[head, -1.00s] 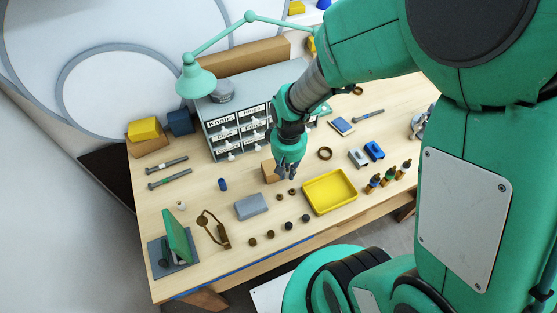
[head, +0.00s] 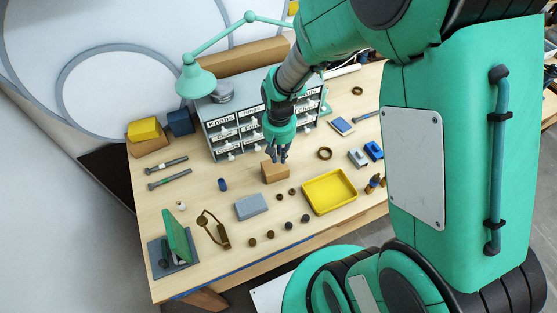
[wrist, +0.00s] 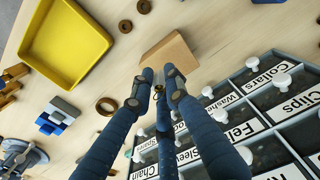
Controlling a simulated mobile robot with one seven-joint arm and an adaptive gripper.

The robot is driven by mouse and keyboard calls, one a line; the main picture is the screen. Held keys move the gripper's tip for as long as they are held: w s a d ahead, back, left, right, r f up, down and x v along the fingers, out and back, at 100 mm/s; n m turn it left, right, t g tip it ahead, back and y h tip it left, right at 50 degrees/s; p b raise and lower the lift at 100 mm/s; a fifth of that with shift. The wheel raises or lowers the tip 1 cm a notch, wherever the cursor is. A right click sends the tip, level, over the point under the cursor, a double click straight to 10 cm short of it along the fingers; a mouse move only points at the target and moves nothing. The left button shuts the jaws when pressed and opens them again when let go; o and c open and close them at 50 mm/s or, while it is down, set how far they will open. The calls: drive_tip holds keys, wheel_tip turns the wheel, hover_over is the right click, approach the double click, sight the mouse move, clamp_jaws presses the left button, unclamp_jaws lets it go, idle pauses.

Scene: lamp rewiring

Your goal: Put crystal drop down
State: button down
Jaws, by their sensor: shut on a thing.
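My gripper (head: 279,157) hangs just behind and above a tan block (head: 274,172), in front of the drawer cabinet. In the wrist view my gripper's dark blue fingers (wrist: 158,100) close together around something small. Only a pale, glassy bit with a brass-coloured spot, likely the crystal drop (wrist: 163,118), shows between them. The fingers hide most of it, and its shape cannot be made out. The fingertips overlap the near edge of the tan block (wrist: 168,60) in the wrist view; I cannot tell whether they touch it.
The grey drawer cabinet (head: 235,138) with white knobs stands close behind my gripper. A yellow tray (head: 330,191) lies to the front right. A grey block (head: 251,206), a brass ring (head: 324,153) and several small dark knobs lie around. Clear wood lies left of the tan block.

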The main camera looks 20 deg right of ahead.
sight(278, 161)
drive_tip(key=shift+w+f, duration=0.15)
drive_tip(key=shift+f, duration=0.75)
drive_tip(key=shift+w+f, duration=0.1)
drive_tip(key=shift+f, duration=0.8)
drive_tip(key=shift+f, duration=0.15)
drive_tip(key=c, duration=1.7)
unclamp_jaws()
wheel_tip(278, 161, up, 12)
drive_tip(key=shift+r, duration=0.2)
drive_tip(key=shift+r, duration=0.1)
